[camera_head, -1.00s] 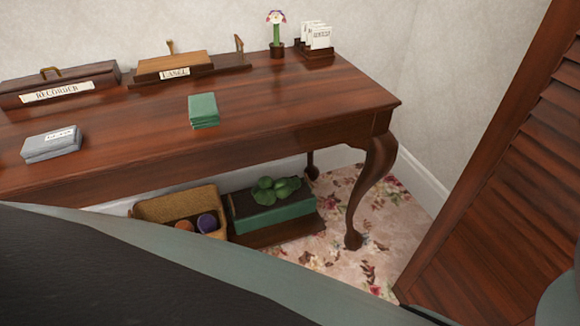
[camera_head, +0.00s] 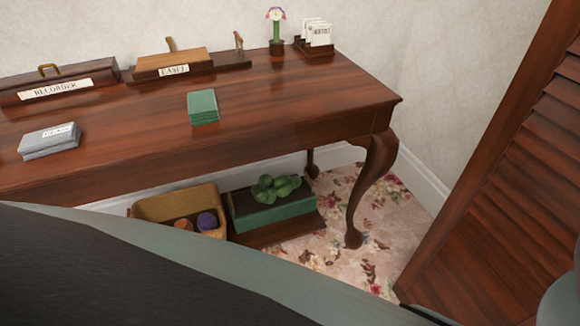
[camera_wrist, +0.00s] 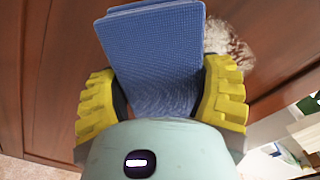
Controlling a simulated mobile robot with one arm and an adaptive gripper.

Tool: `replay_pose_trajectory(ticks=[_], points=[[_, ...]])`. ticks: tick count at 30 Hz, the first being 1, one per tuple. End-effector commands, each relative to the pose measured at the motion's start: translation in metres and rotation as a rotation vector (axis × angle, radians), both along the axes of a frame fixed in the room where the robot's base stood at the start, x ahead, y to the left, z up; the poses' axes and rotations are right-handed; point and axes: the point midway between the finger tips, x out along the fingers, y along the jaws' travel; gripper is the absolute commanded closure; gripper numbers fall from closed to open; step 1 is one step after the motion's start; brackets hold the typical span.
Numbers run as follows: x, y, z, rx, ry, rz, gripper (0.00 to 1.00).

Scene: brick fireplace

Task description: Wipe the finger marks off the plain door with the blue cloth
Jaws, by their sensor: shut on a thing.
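My gripper (camera_wrist: 161,95) shows in the wrist view with its yellow ridged fingers shut on the folded blue cloth (camera_wrist: 153,42). The cloth sticks out past the fingers. Behind it is a smooth brown wooden surface (camera_wrist: 275,45), which looks like the plain door. A pale, whitish smudge (camera_wrist: 231,46) shows on this wood just right of the cloth and is partly hidden by the cloth and the right finger. I cannot tell whether the cloth touches the wood. My gripper and the cloth are not in the head view.
In the head view, a wooden table (camera_head: 300,95) bears a green folded cloth (camera_head: 202,104), a grey one (camera_head: 49,140), labelled boxes and a flower. A basket (camera_head: 170,207) and a green box (camera_head: 270,212) are below it. A louvred door (camera_head: 500,230) stands at right.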

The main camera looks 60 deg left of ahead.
Motion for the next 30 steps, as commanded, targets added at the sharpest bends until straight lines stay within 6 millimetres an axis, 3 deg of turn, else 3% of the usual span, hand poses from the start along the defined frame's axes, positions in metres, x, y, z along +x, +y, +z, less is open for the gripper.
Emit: replay_pose_trajectory(ticks=[30], points=[[0.020, -0.002, 0.000, 0.001, -0.001, 0.007, 0.69]])
